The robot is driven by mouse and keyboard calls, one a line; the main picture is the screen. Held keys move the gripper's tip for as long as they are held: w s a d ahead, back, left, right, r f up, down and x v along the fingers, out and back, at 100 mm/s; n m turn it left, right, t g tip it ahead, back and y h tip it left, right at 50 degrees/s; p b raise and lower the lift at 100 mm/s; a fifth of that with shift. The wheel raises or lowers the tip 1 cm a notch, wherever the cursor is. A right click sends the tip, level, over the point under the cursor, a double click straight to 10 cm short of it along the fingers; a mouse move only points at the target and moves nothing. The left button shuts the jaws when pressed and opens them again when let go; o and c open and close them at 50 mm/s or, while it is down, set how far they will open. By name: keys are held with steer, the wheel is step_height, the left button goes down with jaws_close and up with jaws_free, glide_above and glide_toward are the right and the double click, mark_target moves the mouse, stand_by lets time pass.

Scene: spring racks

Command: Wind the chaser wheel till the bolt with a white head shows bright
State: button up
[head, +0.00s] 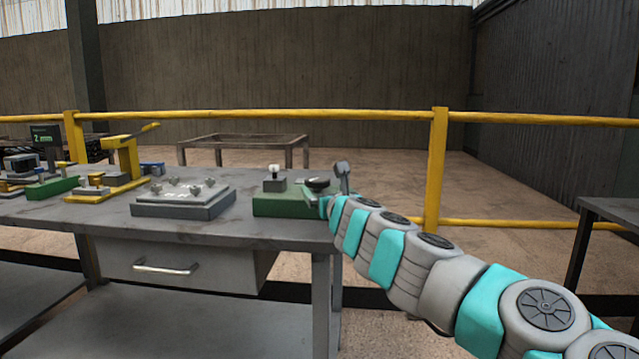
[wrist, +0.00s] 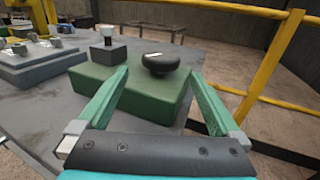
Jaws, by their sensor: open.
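The chaser wheel is a black round knob (wrist: 160,64) with a small white mark on its top. It sits on a green base block (wrist: 105,88), and also shows in the head view (head: 317,183). The bolt with a white head (wrist: 105,32) stands upright in a dark grey block at the base's back left; it shows in the head view too (head: 274,168). Whether its head is lit I cannot tell. My gripper (wrist: 158,74) is open and empty, its green fingers on either side of the near part of the wheel, apart from it. In the head view my arm hides the base's right end.
A grey plate with several bolts (head: 183,209) lies left of the green base. A yellow clamp stand (head: 125,160) and a small display reading 2 mm (head: 43,138) stand farther left. A yellow railing (head: 436,170) runs behind the bench, near its right edge.

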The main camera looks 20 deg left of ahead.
mark_target(321, 184)
steer(key=shift+p+x, duration=0.3)
steer(key=shift+x, duration=0.6)
steer(key=shift+p+x, duration=0.6)
steer(key=shift+x, duration=0.9)
steer(key=shift+w+a+r, duration=0.1)
steer(key=shift+w+r, duration=0.05)
steer(key=shift+w, duration=0.3)
steer(key=shift+w+a+p, duration=0.3)
steer(key=shift+p, duration=0.1)
steer(key=c, duration=1.2)
